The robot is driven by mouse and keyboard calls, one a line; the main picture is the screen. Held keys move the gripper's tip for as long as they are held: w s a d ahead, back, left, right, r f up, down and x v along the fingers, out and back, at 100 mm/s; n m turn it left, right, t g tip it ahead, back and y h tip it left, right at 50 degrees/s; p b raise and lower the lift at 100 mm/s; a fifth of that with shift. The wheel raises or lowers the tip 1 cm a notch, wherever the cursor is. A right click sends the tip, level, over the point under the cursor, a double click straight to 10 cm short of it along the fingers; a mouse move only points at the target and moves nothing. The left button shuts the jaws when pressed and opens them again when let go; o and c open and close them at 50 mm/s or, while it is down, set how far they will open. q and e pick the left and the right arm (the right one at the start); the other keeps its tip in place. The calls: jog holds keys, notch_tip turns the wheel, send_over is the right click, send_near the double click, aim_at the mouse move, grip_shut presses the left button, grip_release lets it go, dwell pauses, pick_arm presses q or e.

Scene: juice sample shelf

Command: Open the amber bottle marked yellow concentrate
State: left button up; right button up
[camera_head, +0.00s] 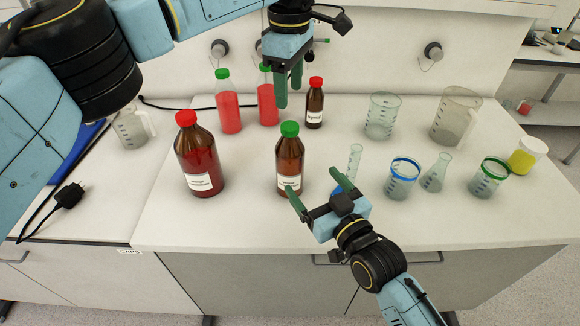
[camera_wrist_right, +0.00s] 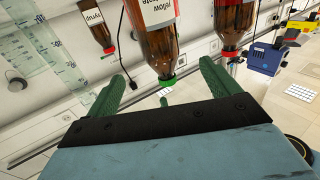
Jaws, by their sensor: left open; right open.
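The amber bottle marked yellow concentrate (camera_head: 290,163) stands upright on the bench with its green cap (camera_head: 289,129) on. In the right wrist view the amber bottle (camera_wrist_right: 157,38) appears upside down, its label partly readable as "yellow", and its cap (camera_wrist_right: 172,84) lies between the fingers in the picture. My right gripper (camera_head: 313,184) is open and empty, low at the bottle's near right side; one fingertip overlaps the bottle's lower edge in the head view. My left gripper (camera_head: 289,95) is open and empty, pointing down above the cap and apart from it.
A larger red-capped amber bottle (camera_head: 200,162) stands to the left. Two red bottles with green caps (camera_head: 228,112) and a small red-capped brown bottle (camera_head: 315,104) stand behind. Glassware, including a blue-rimmed beaker (camera_head: 402,180) and a flask (camera_head: 436,174), stands to the right. The front bench strip is clear.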

aim_at(289, 152)
pick_arm(q)
jog(key=shift+f, duration=0.1)
pick_arm(e)
jog(key=x, duration=1.2)
grip_shut()
pick_arm(q)
jog(key=m, duration=0.9)
jog(key=shift+m, duration=0.3)
jog(key=m, duration=0.3)
jog(key=shift+m, duration=0.3)
jog(key=m, duration=0.4)
jog(key=shift+f+m, duration=0.35)
jog(key=shift+m, duration=0.15)
notch_tip(289, 152, down, 7)
jog(key=shift+f, duration=0.15)
